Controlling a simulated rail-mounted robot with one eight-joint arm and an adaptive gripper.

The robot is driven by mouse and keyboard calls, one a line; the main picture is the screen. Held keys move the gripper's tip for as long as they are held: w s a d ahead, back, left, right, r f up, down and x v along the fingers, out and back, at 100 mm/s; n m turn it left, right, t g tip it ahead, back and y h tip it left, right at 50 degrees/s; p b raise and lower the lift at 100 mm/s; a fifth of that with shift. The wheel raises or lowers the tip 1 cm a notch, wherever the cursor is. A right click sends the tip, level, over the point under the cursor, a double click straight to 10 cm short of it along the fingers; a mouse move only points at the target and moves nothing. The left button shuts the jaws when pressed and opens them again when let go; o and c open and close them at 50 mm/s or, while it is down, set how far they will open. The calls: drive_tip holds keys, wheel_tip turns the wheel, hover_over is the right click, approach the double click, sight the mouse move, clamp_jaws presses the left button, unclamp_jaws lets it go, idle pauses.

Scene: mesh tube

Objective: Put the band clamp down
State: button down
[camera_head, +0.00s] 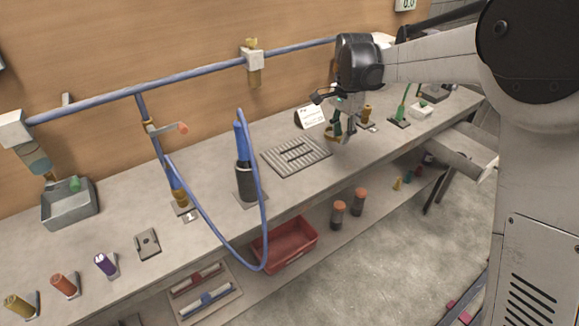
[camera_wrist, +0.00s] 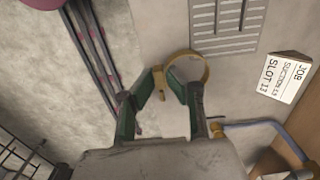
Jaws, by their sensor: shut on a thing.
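The band clamp is a thin yellow-brown ring (camera_wrist: 204,66) with a small screw block on one side. My gripper (camera_wrist: 168,80) has green-padded fingers shut on it, and the ring sticks out beyond the fingertips. In the head view my gripper (camera_head: 344,130) points down over the bench, and the clamp (camera_head: 331,136) shows as a small yellow patch beside the fingers. The clamp is over bare bench top, beside the grey slotted plate (camera_head: 296,156). I cannot tell whether it touches the bench.
A white card (camera_wrist: 286,77) reading "JOB SUCTION 1.5 SLOT 13" stands close by. A blue hose (camera_head: 263,190) loops over the bench's front edge, near a black cylinder (camera_head: 244,180). A red bin (camera_head: 286,246) sits on the lower shelf. Small fittings (camera_head: 366,116) stand right of my gripper.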

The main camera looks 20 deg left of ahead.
drive_tip(key=shift+w, duration=0.4)
hover_over(354, 152)
wheel_tip(354, 152, down, 7)
drive_tip(key=shift+w+r, duration=0.15)
drive_tip(key=shift+f, duration=2)
drive_tip(key=shift+f, duration=0.2)
drive_tip(key=c, duration=1.7)
unclamp_jaws()
drive_tip(key=shift+c, duration=0.2)
drive_tip(key=shift+r, duration=0.1)
